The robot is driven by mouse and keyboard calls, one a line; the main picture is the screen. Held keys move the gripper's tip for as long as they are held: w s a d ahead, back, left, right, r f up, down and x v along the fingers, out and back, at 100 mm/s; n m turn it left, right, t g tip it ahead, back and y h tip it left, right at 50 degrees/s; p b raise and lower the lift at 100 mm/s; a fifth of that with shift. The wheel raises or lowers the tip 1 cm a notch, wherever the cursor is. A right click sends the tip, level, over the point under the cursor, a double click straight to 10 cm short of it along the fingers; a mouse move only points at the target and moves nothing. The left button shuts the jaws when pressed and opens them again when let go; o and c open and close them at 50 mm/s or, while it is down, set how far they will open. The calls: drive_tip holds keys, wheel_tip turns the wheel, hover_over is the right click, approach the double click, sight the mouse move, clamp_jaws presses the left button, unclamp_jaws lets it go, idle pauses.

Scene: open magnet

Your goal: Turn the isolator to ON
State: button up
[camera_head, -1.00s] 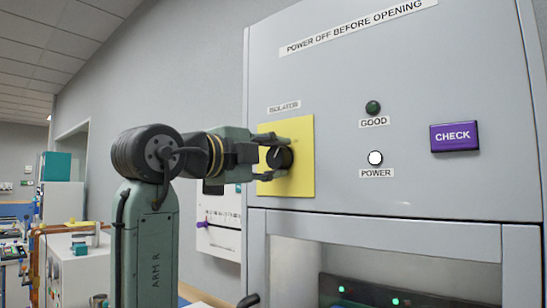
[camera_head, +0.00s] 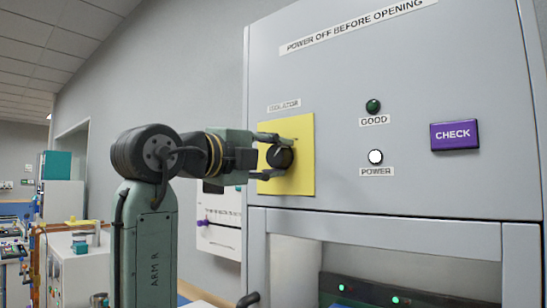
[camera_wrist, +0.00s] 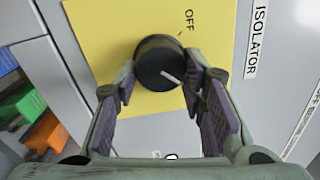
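The isolator knob (camera_head: 280,156) is a round black knob on a yellow plate (camera_head: 302,178), under the label ISOLATOR. In the wrist view the knob (camera_wrist: 158,62) bears a white mark that points to the lower right, away from the printed word OFF (camera_wrist: 189,20). No ON marking is visible. My gripper (camera_head: 266,156) is open, its two fingers above and below the knob in the head view. In the wrist view my gripper (camera_wrist: 161,82) has a finger on either side of the knob, apparently not clamped on it.
A dark green GOOD lamp (camera_head: 373,106), a white POWER lamp (camera_head: 376,156) and a purple CHECK button (camera_head: 455,135) are to the right on the grey cabinet front (camera_head: 345,85). A framed window with small green lights inside is below. Benches stand at the far left.

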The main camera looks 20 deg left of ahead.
drive_tip(key=o, duration=0.5)
drive_tip(key=shift+c, duration=0.2)
drive_tip(key=v, duration=1.2)
